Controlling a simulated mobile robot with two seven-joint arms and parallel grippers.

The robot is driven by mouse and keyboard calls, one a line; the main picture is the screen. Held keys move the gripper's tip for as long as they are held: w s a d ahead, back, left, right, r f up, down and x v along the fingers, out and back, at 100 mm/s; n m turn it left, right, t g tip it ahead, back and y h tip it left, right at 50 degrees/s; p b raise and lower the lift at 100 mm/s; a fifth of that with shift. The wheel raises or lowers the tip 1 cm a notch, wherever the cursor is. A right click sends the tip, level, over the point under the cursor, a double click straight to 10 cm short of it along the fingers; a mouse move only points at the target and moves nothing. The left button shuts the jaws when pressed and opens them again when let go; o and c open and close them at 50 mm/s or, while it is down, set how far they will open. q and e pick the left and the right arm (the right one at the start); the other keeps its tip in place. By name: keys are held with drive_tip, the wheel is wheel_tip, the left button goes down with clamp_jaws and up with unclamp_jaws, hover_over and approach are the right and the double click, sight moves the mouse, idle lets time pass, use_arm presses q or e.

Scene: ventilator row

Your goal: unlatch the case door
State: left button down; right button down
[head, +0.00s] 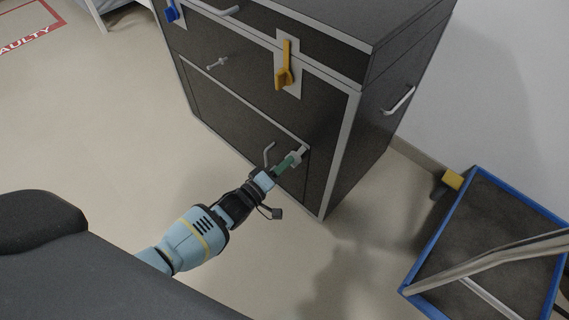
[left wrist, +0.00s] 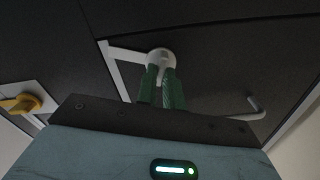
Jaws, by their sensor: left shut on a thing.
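The dark grey case (head: 335,115) stands in the upper middle of the head view, with a light-edged door (head: 235,105) on its lower front. My left gripper (head: 289,161) reaches the door's upper right corner. Its green fingers are shut on a small pale grey latch (head: 298,154). In the left wrist view the fingers (left wrist: 162,75) close on the latch's round knob (left wrist: 160,57) and hide part of it. The bent door handle (head: 268,154) is just left of the fingers in the head view; the door looks closed. My right gripper is not in view.
A yellow latch (head: 285,68) and a blue latch (head: 172,11) sit higher on the case. A blue-rimmed cart (head: 433,243) stands at the right. The floor (head: 110,130) at left is clear.

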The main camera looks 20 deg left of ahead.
use_arm(q)
drive_tip(key=shift+f+n+b, duration=0.1)
drive_tip(key=shift+n+b, duration=0.25)
drive_tip(key=shift+n, duration=1.75)
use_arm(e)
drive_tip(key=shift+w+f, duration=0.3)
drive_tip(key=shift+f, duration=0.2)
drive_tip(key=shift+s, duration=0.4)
use_arm(q)
drive_tip(key=c, duration=1.5)
unclamp_jaws()
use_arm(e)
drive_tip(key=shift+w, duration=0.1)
